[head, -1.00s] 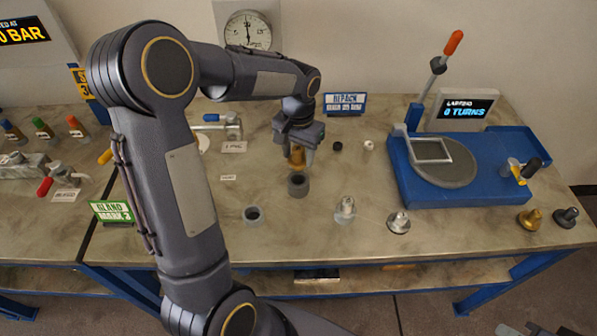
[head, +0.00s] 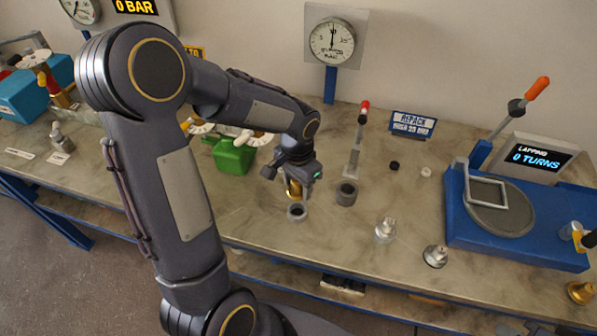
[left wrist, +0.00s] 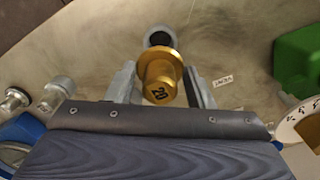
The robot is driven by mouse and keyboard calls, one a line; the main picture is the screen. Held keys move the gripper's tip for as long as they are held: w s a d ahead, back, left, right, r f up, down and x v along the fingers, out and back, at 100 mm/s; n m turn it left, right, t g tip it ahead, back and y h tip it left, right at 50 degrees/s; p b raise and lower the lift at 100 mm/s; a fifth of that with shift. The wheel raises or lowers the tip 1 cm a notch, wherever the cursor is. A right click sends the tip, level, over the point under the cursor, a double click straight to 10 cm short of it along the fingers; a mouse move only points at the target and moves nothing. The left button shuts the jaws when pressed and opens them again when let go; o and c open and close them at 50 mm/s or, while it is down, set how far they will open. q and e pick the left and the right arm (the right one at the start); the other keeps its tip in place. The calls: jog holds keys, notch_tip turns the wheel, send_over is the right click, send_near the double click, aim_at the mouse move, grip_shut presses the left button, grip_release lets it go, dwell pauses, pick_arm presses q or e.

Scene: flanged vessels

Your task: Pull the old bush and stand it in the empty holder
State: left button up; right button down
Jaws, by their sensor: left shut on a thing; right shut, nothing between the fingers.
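The brass bush (head: 294,192), marked "20", is between the fingers of my left gripper (head: 295,178), which is shut on it. In the left wrist view the bush (left wrist: 160,78) shows its flange and marked end. A low grey ring-shaped holder (head: 297,212) with a dark empty bore stands just in front of and below the bush in the head view. The holder also shows past the bush in the left wrist view (left wrist: 160,34). The bush looks apart from it. A taller dark grey hollow cylinder (head: 347,195) stands to the right. My right gripper is not in view.
Two silver flanged parts (head: 385,231) (head: 435,256) stand front right. The blue lapping station (head: 512,240) fills the right side.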

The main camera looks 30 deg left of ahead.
aim_at(297, 197)
pick_arm(q)
jog(key=shift+f, duration=0.15)
jog(key=shift+f+b, duration=2.3)
jog(key=shift+f, duration=0.1)
jog(key=shift+f, duration=0.15)
jog(key=shift+f+b, duration=1.4)
jog(key=shift+b, duration=0.05)
jog(key=o, duration=1.4)
jog(key=shift+r, duration=0.1)
jog(key=shift+c, duration=0.2)
jog(key=shift+r, duration=0.1)
